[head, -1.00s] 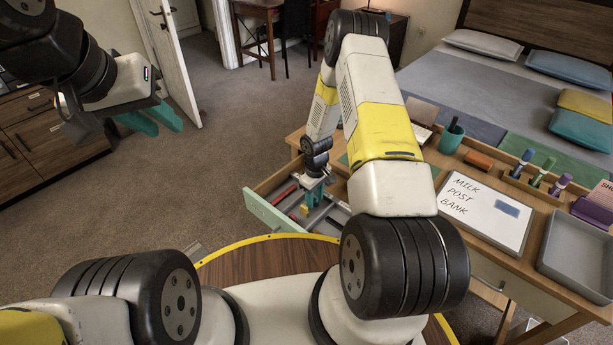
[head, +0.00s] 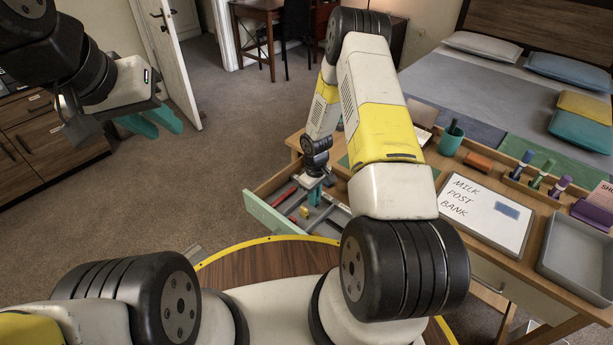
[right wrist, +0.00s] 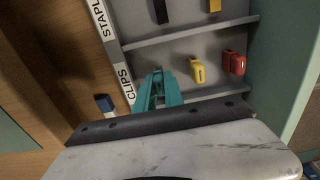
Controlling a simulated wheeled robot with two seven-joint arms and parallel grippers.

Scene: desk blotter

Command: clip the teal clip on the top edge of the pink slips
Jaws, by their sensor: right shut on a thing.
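My right gripper (right wrist: 158,92) is down in the clips compartment of the open drawer. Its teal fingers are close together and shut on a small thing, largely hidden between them. The teal clip cannot be made out separately from the same-coloured fingers. The right gripper (head: 315,192) looks small over the drawer in the head view. Pink slips (head: 602,194) with dark lettering stand in a purple holder (head: 592,214) at the far right of the desk. My left gripper (head: 150,120) is open and empty, high over the floor at the left.
The drawer compartment also holds a yellow clip (right wrist: 198,71) and a red clip (right wrist: 234,62), right of my fingers. Grey dividers and drawer walls stand close around. On the desk are a whiteboard (head: 484,212), pens, a teal cup (head: 451,138) and an empty grey tray (head: 580,258).

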